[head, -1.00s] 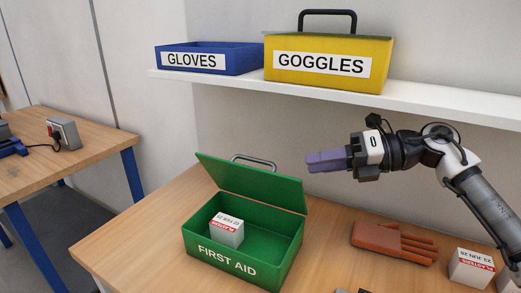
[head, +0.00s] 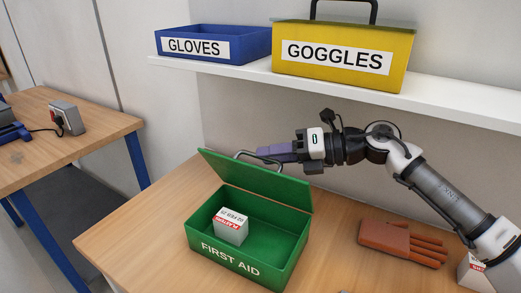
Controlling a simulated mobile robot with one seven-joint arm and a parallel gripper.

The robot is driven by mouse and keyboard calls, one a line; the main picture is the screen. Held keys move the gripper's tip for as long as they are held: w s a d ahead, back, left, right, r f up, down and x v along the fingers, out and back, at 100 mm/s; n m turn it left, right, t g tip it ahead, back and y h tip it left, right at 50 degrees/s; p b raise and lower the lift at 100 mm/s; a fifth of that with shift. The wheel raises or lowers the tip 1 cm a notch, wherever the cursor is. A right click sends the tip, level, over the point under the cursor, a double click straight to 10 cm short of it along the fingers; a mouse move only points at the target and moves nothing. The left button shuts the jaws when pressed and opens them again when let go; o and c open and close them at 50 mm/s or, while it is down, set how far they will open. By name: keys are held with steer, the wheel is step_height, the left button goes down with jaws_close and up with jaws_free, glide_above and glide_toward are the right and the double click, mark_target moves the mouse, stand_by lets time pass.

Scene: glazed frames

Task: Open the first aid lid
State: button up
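The green first aid box (head: 245,255) stands on the wooden table with its label facing me. Its green lid (head: 258,182) is raised and tilted back at the rear, so the inside shows. A metal handle (head: 245,155) sticks up behind the lid's top edge. A white box with red print (head: 231,227) lies inside at the left. My gripper (head: 264,152) is just behind and above the lid's upper edge, beside the handle, pointing left. I cannot tell whether its purple fingers touch the lid or handle, or whether they are open or shut.
Orange-brown gloves (head: 402,243) and another white box (head: 472,272) lie on the table (head: 160,230) at the right. Above, a white shelf (head: 300,84) holds a blue gloves bin (head: 240,43) and a yellow goggles box (head: 345,58). The table's left part is clear.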

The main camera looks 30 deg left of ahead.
steer(key=shift+x, duration=1.45)
steer(key=shift+c, duration=0.3)
jaws_close()
